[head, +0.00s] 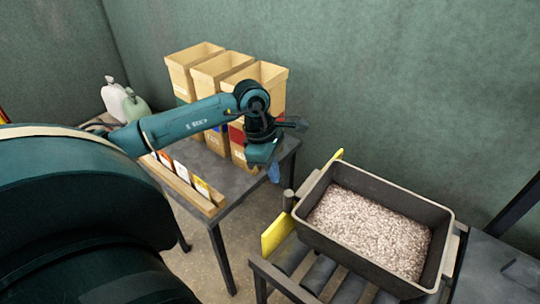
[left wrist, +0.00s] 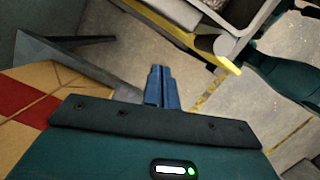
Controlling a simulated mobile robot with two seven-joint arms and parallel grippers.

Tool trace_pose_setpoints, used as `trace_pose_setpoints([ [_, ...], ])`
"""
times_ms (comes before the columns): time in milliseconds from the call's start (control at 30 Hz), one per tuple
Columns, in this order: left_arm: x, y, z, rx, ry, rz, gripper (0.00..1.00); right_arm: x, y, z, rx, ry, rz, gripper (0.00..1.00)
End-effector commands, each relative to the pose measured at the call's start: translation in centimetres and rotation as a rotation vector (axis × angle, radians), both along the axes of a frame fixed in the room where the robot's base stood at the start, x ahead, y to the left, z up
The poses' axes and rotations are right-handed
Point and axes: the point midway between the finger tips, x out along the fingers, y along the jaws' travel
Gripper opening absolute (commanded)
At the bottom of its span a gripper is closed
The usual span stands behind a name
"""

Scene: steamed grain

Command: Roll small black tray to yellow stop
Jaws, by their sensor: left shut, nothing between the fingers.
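A dark grey-black tray (head: 345,248) filled with pale grain (head: 368,225) sits upright on a roller conveyor at the right in the head view. A yellow stop plate (head: 277,234) stands at the conveyor's left end, close to the tray's near left corner; I cannot tell whether they touch. Another yellow piece (head: 336,157) shows behind the tray's far left corner. My left gripper (head: 274,173) points down past the table's right edge, left of the tray and apart from it. Its blue fingers (left wrist: 162,88) are shut and empty in the left wrist view. My right gripper is out of view.
A grey table (head: 235,207) holds tall tan boxes (head: 192,66) and a wooden rack of cards (head: 183,183). Bare rollers (head: 320,273) show in front of the tray. A floor gap separates table and conveyor.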

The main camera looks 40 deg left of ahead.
Motion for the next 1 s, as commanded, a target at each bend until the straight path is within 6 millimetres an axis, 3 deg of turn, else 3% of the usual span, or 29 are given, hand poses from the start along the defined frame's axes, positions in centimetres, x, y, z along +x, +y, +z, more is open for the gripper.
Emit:
trace_pose_setpoints([
  [67, 0.1, -0.5, -1.8, -0.002, 0.004, 0.0, 0.0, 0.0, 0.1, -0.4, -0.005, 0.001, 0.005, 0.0],
  [300, 1.3, -3.5, -1.6, -0.002, -0.002, -0.001, 0.0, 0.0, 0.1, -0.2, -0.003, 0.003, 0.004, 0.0],
  [800, 1.5, -4.3, -1.6, -0.001, 0.0, 0.0, 0.0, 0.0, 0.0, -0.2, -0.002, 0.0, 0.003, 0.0],
  [1000, 2.1, -5.8, -1.6, -0.002, -0.003, -0.001, 0.0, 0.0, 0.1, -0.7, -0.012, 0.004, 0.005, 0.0],
])
